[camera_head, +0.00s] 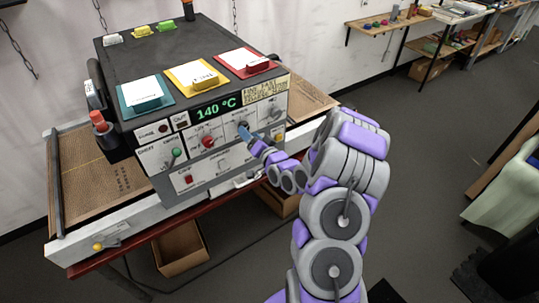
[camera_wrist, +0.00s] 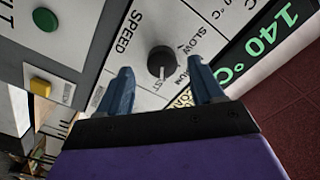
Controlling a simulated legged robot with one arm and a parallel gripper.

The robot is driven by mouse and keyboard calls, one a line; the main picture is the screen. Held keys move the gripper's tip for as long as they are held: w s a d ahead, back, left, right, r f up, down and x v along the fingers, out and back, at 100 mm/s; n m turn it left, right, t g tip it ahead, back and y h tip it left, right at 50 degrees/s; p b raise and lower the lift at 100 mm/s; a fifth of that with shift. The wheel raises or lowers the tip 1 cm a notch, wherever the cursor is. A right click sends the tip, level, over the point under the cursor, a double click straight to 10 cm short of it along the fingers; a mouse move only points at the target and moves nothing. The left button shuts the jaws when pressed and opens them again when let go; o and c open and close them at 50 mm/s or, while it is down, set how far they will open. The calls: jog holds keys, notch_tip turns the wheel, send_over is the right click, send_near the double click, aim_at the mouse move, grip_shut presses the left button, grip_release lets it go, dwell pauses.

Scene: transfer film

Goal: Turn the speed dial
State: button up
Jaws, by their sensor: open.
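The speed dial (camera_wrist: 161,62) is a dark round knob on the machine's pale front panel, beside the word SPEED in the wrist view. Its white pointer mark points down in that view, towards the partly hidden label I read as FAST; SLOW and MEDIUM are printed beside the dial. My gripper (camera_wrist: 160,68) is open, with one blue finger on each side of the dial. I cannot tell whether either finger touches it. In the head view my gripper (camera_head: 244,132) is at the right part of the panel and covers much of the dial.
The machine (camera_head: 190,110) has a green 140 °C display (camera_head: 215,108), a red knob (camera_head: 208,141) and a green knob (camera_head: 176,152). Teal, yellow and red trays lie on top. A conveyor (camera_head: 85,185) runs beneath. A cardboard box (camera_head: 181,248) stands on the floor.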

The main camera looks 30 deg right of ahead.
jog(key=s+p, duration=0.6)
jog(key=s, duration=0.7)
jog(key=shift+s+d+p, duration=0.3)
jog(key=shift+d+p, duration=0.1)
jog(key=shift+d, duration=0.05)
